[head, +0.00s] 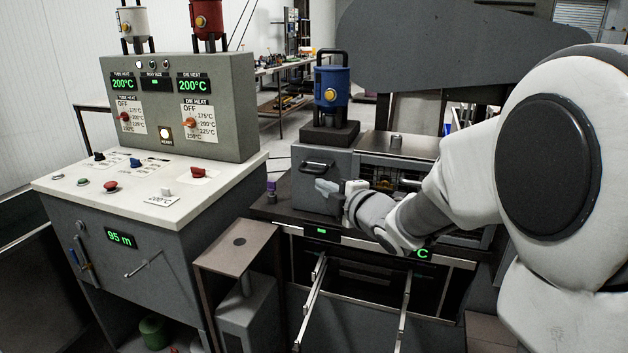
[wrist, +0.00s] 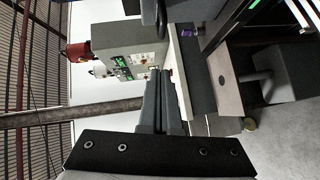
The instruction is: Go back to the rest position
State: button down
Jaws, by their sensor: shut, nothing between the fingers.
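My white arm reaches in from the right in the head view, and my gripper (head: 328,187) is at its end, in front of the grey machine box (head: 308,205). The gripper is pointed left, toward the control console. In the wrist view my gripper (wrist: 158,75) shows its two grey fingers together, with nothing between them. The fingers stand in front of the control console (wrist: 125,60) in that view. The console's sloped white top (head: 130,180) also shows at the left in the head view.
A blue canister (head: 332,88) stands on the grey box. An open drawer frame (head: 312,300) juts out below the machine. A brown-topped post (head: 238,245) stands between console and machine. A small purple-topped part (head: 271,190) sits on the machine's left edge.

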jog(key=s+d+r+m+g+h, duration=0.1)
jog(key=s+d+m+g+h, duration=0.2)
jog(key=s+d+m+h, duration=0.75)
jog(key=s+f+m+g+y, duration=0.25)
jog(key=s+m, duration=0.35)
jog(key=s, duration=0.5)
jog(key=s+f+m+g+y, duration=0.1)
jog(key=s+f+m+g, duration=0.3)
jog(key=s, duration=0.8)
notch_tip(320, 180, up, 19)
jog(key=m+p, duration=0.1)
jog(key=p, duration=1.5)
jog(key=shift+w+d+t+p, duration=0.2)
jog(key=shift+w+t+p, duration=0.15)
jog(key=shift+w+p, duration=0.05)
jog(key=shift+f, duration=0.1)
